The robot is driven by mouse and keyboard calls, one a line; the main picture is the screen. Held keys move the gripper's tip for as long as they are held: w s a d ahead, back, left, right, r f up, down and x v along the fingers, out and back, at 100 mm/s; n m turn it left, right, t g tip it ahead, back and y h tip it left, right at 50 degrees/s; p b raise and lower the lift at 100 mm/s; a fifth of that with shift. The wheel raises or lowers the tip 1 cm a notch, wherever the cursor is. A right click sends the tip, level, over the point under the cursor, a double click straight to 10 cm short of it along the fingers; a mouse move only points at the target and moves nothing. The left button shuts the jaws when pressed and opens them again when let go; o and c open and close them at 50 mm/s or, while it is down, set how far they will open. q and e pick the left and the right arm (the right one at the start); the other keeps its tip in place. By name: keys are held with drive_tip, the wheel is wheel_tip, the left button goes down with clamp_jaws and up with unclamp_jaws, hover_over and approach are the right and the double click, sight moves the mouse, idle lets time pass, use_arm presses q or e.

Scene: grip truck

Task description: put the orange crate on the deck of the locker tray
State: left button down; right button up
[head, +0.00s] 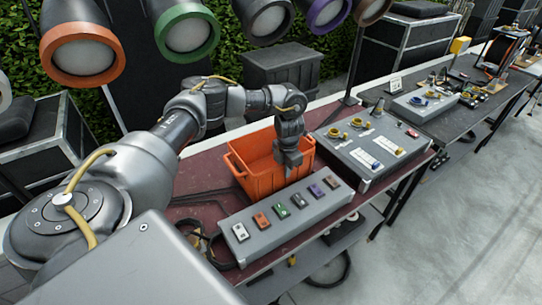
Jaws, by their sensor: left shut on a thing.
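The orange crate (251,182) is an open-topped box at the middle of the dark red table (190,183). It stands behind a grey switch box, which may hide part of its base. I cannot tell whether the crate touches the table or is slightly raised. My left gripper (291,165) reaches over the crate from behind and points down, shut on its right-hand rim. I cannot pick out the locker tray with certainty in this view. My right gripper is not in view.
The switch box (283,222) with coloured rockers lies in front of the crate. A larger grey control panel (372,150) stands at its right. Large lamps with coloured rings (187,32) hang above. A black cable lies at the table's front left. Grey floor is clear at right.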

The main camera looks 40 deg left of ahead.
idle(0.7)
use_arm(q)
wheel_tip(320, 180, up, 4)
drive_tip(key=b, duration=0.2)
drive_tip(key=shift+w+d+f+b, duration=0.1)
drive_tip(key=shift+d+f+b, duration=0.05)
drive_tip(key=shift+f+b, duration=0.15)
drive_tip(key=s+d+r+b, duration=0.1)
drive_tip(key=d+r+b, duration=0.2)
drive_tip(key=d+r, duration=0.6)
drive_tip(key=shift+s+d+r, duration=0.35)
drive_tip(key=shift+d, duration=1.95)
